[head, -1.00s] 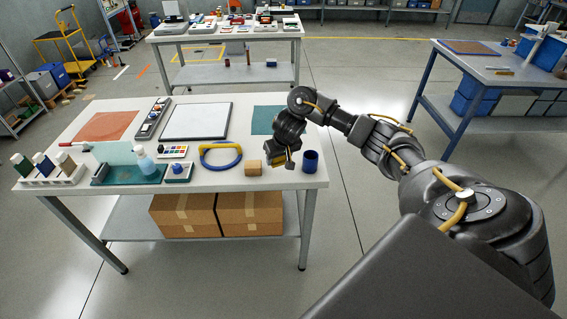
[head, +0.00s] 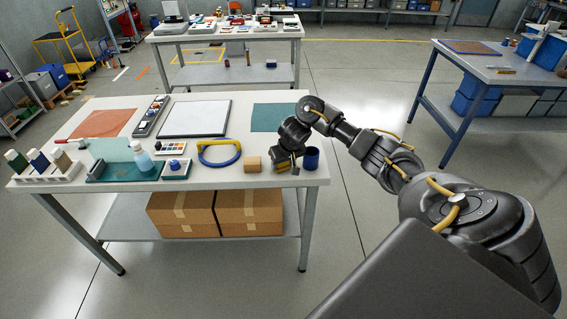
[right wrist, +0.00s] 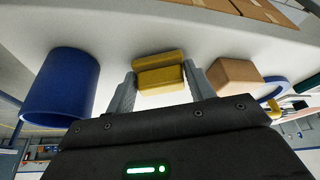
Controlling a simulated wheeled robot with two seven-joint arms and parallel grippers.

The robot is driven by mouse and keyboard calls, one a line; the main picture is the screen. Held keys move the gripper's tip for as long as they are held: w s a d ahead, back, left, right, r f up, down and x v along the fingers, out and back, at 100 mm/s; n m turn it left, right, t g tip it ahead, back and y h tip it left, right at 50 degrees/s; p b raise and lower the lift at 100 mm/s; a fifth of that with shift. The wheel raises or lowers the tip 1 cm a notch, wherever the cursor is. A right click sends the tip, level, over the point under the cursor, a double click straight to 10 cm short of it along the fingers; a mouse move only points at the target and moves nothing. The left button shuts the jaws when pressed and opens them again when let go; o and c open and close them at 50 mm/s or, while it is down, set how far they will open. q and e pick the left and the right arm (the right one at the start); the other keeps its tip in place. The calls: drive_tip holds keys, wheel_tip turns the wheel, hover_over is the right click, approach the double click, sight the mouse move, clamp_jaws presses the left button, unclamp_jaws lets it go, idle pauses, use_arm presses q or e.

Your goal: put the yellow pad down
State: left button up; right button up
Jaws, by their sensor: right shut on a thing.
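The yellow pad (right wrist: 161,80) is between the two fingers of my right gripper (right wrist: 160,88) in the right wrist view. A second yellow strip shows just beyond it; I cannot tell if it belongs to the same pad. In the head view my right gripper (head: 287,167) is low at the front right of the white table (head: 222,180), shut on the yellow pad (head: 283,168). It is between a wooden block (head: 252,164) on the left and a dark blue cup (head: 311,159) on the right. I cannot tell whether the pad touches the tabletop. My left gripper is not in view.
The blue cup (right wrist: 62,85) and wooden block (right wrist: 233,76) stand close on either side of the fingers. A blue and yellow ring-shaped object (head: 219,153) lies further left.

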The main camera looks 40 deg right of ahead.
drive_tip(key=o, duration=0.9)
drive_tip(key=shift+f, duration=0.2)
drive_tip(key=shift+r, duration=0.25)
drive_tip(key=p+v, duration=0.7)
drive_tip(key=v, duration=0.5)
drive_tip(key=shift+s+f, duration=0.1)
drive_tip(key=shift+a, duration=0.1)
